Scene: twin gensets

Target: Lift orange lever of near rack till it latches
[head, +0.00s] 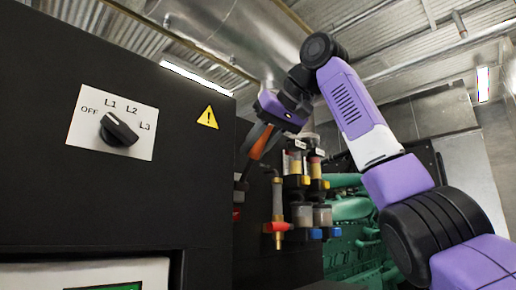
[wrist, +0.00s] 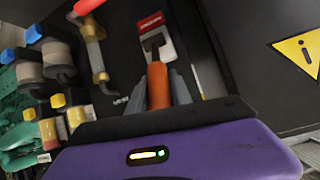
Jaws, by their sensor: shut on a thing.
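The orange lever (head: 262,143) shows in the head view beside the black cabinet, just below my purple wrist. In the wrist view the lever (wrist: 158,86) runs up the middle to a metal bracket on a red and white plate (wrist: 157,36). My gripper (wrist: 158,92) is shut on the orange lever, with a grey finger on each side of it. In the head view my gripper (head: 256,138) is partly hidden by its own wrist and the dark background. The lever's pivot is hard to make out there. I cannot tell whether it is latched.
A black cabinet (head: 190,180) with an L1-L2-L3 knob (head: 119,129) fills the left. Filter units (head: 300,213) with a red valve handle (head: 277,227) and blue fittings stand close to the lever. A green engine (head: 350,208) is behind. A yellow warning sign (head: 207,117) is on the cabinet.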

